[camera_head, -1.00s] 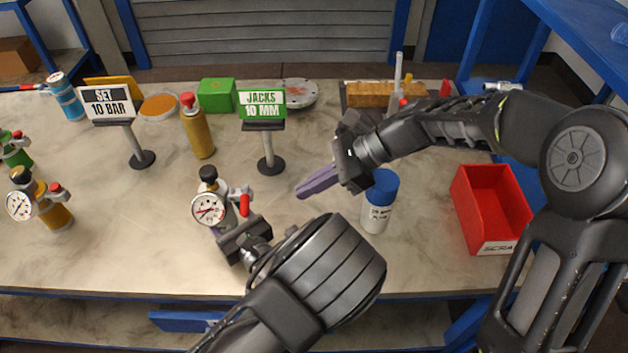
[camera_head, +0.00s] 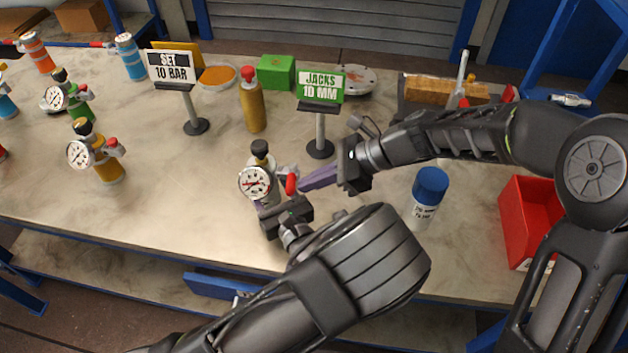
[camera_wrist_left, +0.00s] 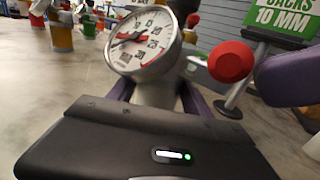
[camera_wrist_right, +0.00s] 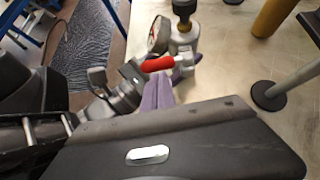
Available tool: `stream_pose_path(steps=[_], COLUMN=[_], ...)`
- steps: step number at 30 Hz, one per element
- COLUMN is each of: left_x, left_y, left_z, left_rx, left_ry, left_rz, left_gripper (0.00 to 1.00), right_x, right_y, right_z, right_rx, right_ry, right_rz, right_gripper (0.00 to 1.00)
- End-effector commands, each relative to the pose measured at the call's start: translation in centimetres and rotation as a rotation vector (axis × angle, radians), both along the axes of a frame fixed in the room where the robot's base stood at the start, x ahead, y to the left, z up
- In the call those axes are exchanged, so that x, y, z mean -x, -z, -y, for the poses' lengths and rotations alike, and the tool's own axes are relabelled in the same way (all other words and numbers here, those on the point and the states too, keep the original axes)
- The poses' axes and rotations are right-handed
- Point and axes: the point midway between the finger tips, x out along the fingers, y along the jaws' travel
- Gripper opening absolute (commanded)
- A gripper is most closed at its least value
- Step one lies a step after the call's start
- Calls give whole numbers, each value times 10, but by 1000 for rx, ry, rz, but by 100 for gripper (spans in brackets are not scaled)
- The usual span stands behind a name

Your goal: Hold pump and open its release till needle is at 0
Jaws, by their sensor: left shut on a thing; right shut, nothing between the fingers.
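The pump has a grey body (camera_wrist_left: 155,92), a black top knob (camera_head: 260,147), a white round gauge (camera_head: 255,183) and a red release lever (camera_head: 291,184) on its right. It stands upright on the table. The gauge (camera_wrist_left: 143,42) faces the left wrist view; its needle points left, but the exact value is not clear. My left gripper (camera_head: 275,213) is shut around the pump's body, below the gauge. My right gripper (camera_head: 304,187) is shut and empty, its purple fingertips close beside the red lever (camera_wrist_right: 158,64). I cannot tell whether they touch.
A sign (camera_head: 320,86) reading "JACKS 10 MM" stands behind my right gripper, and a "SET 10 BAR" sign (camera_head: 168,66) is further left. Another gauged pump (camera_head: 97,155) is at left. Table front-left is clear.

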Motion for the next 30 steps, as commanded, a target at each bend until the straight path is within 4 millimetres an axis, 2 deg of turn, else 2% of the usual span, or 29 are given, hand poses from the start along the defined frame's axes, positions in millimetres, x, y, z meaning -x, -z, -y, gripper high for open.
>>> stream_pose_path(steps=[4,12,19,30], left_x=[0,-1,-1,-1], left_y=[0,0,0,0], left_z=[0,3,6,5], left_rx=[0,0,1,1], left_ry=[1,8,13,12], left_rz=[1,0,1,0], left_gripper=[0,0,0,0], right_x=[3,7,6,-6], right_y=[-2,-3,-4,-3], right_z=[-12,-17,-17,-6], right_rx=[-2,-5,-6,-5], right_ry=[-2,-7,-10,-4], right_rz=[0,-2,-2,0], right_gripper=[0,0,0,0])
